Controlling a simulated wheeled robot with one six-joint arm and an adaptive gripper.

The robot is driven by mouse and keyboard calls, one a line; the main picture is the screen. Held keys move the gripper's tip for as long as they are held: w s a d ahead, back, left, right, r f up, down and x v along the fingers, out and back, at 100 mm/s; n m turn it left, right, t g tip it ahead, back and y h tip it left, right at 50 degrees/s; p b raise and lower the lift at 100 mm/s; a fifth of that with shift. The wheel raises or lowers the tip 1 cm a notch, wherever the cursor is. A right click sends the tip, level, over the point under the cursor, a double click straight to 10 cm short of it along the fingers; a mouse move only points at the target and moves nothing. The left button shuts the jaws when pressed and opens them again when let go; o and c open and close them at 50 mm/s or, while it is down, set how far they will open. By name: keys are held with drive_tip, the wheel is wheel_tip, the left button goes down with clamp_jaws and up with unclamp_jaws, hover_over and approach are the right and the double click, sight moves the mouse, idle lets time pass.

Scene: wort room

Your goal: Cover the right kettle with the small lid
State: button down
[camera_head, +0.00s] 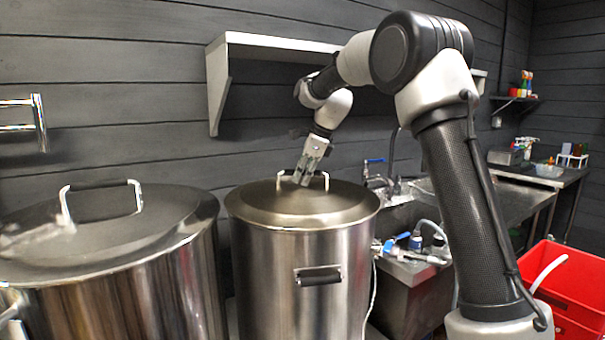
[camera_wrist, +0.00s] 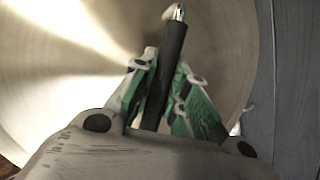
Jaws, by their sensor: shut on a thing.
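The right kettle (camera_head: 299,280) is a tall steel pot with a black-sleeved side handle. The small lid (camera_head: 262,206) lies over its top and appears to sit on the rim; I cannot tell whether a thin gap remains. My gripper (camera_head: 300,180) is above the lid, shut on the lid's handle. In the wrist view the fingers (camera_wrist: 165,100) stand on both sides of the black handle bar (camera_wrist: 172,60), with the pale lid (camera_wrist: 215,60) beneath. Part of the handle is hidden by the fingers.
A larger left kettle (camera_head: 130,295) with its own handled lid (camera_head: 110,225) stands close by. A wall shelf (camera_head: 270,42) is behind my arm. A sink with taps (camera_head: 385,180) and a red crate (camera_head: 570,280) are to the right.

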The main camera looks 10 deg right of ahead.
drive_tip(key=shift+r, duration=0.1)
drive_tip(key=c, duration=1.3)
unclamp_jaws()
drive_tip(key=v, duration=1.2)
